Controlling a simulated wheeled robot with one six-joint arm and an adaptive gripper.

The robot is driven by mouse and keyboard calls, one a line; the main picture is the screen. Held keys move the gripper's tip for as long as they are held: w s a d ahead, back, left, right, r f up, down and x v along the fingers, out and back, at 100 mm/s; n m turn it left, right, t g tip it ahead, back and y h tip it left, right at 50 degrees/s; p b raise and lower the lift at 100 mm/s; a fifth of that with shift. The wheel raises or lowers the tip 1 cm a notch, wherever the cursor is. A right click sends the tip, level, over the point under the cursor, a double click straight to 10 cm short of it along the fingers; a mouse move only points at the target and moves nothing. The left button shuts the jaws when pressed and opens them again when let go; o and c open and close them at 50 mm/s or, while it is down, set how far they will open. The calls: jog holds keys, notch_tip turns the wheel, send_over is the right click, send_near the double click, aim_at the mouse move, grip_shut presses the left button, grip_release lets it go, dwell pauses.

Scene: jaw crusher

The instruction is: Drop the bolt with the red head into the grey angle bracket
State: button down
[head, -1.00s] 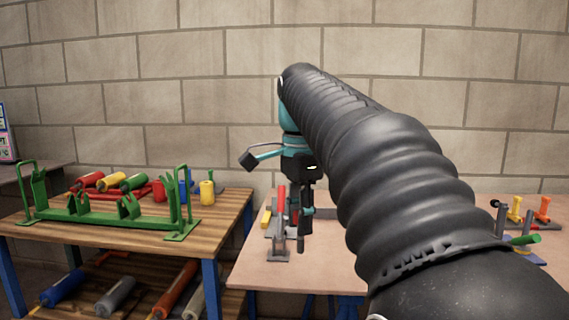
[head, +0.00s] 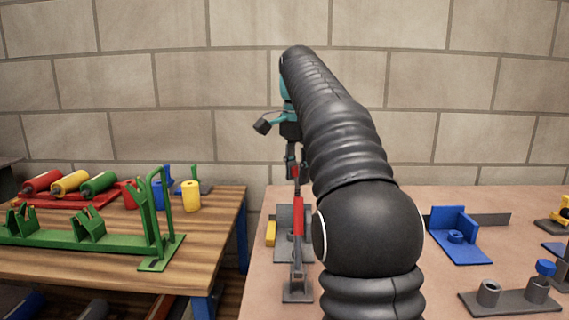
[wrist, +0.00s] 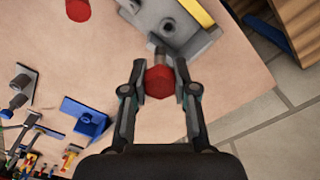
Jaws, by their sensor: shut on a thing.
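The bolt with the red head (wrist: 159,82) is between my gripper's fingertips (wrist: 160,88) in the wrist view, with its grey shank pointing towards the bracket. In the head view, the red head (head: 295,171) shows small at my gripper (head: 292,160). The grey angle bracket (wrist: 192,42) lies just beyond the bolt in the wrist view, with a round socket on its plate. Its plate (head: 282,217) also shows in the head view, partly hidden behind a red-handled post. The bolt appears apart from the socket; its height above it is unclear.
A red-handled post (head: 298,218) stands in front of the bracket. A yellow bar (wrist: 196,12) lies along the bracket. A blue bracket (head: 470,250) and a grey plate with posts (head: 508,303) are to the right. A wooden table with a green rack (head: 60,235) stands left.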

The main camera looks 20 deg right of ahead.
jog(key=shift+w, duration=0.9)
jog(key=shift+f, duration=0.15)
jog(key=shift+s+f+b, duration=0.1)
jog(key=shift+f+b, duration=1.35)
jog(key=shift+f, duration=0.75)
jog(key=shift+f, duration=0.3)
jog(key=shift+f+b, duration=1)
jog(key=shift+f, duration=0.5)
jog(key=shift+f, duration=0.35)
jog(key=shift+f+b, duration=0.35)
jog(key=shift+b, duration=0.05)
jog(key=shift+f+b, duration=1.2)
jog(key=shift+f, duration=0.9)
